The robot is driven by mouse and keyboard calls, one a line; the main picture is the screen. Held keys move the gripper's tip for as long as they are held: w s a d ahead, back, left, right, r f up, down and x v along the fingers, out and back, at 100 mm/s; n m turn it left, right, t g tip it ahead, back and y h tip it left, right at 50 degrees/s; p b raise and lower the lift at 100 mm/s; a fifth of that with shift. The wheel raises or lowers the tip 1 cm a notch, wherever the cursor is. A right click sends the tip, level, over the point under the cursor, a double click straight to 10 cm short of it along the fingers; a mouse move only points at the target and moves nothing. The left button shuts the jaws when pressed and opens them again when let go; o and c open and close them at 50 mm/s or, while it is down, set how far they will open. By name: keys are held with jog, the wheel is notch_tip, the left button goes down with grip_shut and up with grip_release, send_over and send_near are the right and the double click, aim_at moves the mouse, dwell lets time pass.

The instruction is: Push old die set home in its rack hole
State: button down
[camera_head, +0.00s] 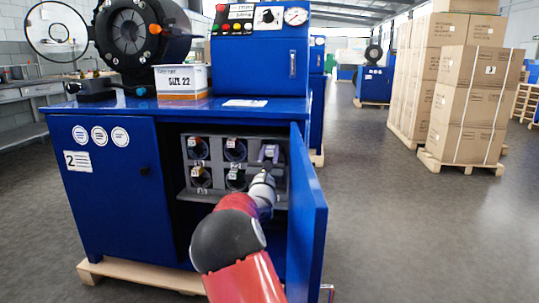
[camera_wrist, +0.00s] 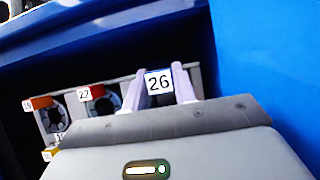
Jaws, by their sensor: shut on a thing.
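My gripper (camera_head: 268,153) is at the top right hole of the grey die rack (camera_head: 226,188) inside the blue cabinet. In the wrist view my gripper (camera_wrist: 159,72) has its two pale fingers on either side of the old die set (camera_wrist: 158,84), which carries a white label reading 26, and is shut on it. The die set's body is mostly hidden behind the label and the gripper, so how deep it sits in the hole cannot be told. Other die sets with coloured tags, such as one labelled 22 (camera_wrist: 97,103), sit in the rack to the left.
The open blue cabinet door (camera_head: 307,222) stands close to the right of my arm. The left door (camera_head: 112,195) is shut. A SIZE 22 box (camera_head: 182,82) stands on the cabinet top, beside the black crimper head (camera_head: 143,38). Open floor lies to the right.

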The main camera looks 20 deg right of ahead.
jog(key=shift+w+d+r+p, duration=0.1)
jog(key=shift+w+d+p, duration=0.3)
jog(key=shift+w+d, duration=0.35)
jog(key=shift+w+d+r+p, duration=0.15)
jog(key=shift+w+d+p, duration=0.3)
jog(key=shift+w, duration=0.5)
jog(key=shift+w+d+r+p, duration=0.1)
jog(key=shift+w+d+p, duration=0.4)
jog(key=shift+w, duration=0.35)
dwell(0.5)
jog(key=c, duration=1.3)
grip_release()
jog(key=shift+o, duration=1.3)
jog(key=shift+f, duration=0.55)
jog(key=b+v, duration=0.1)
jog(key=v, duration=0.6)
jog(key=shift+s, duration=0.3)
jog(key=shift+a+r, duration=0.2)
